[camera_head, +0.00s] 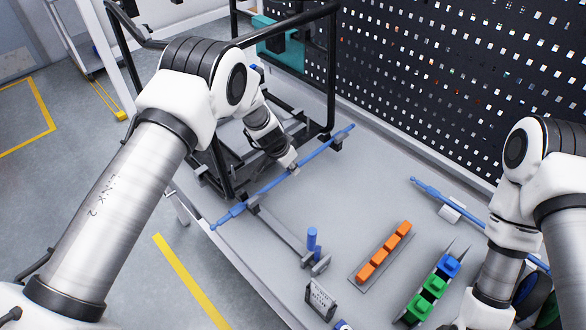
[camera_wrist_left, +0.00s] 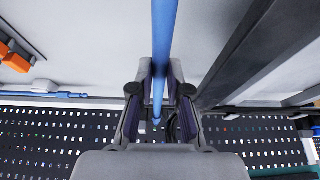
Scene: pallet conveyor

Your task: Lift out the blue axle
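The long blue axle (camera_head: 325,146) lies diagonally across the bench, near its left edge, in line with dark supports. I cannot tell whether it touches them. My left gripper (camera_head: 293,168) is at the axle's middle, reaching down from above. In the left wrist view the axle (camera_wrist_left: 164,40) runs between the two fingers (camera_wrist_left: 160,75), which are close on both sides and look shut on it. My right arm shows at the right of the head view, but its gripper is out of frame.
A second blue rod (camera_head: 430,188) lies at the right, on a white block (camera_head: 451,210). Orange blocks (camera_head: 383,252) and green and blue blocks (camera_head: 434,286) stand in rows. A black frame (camera_head: 333,75) and a perforated panel (camera_head: 450,80) stand behind.

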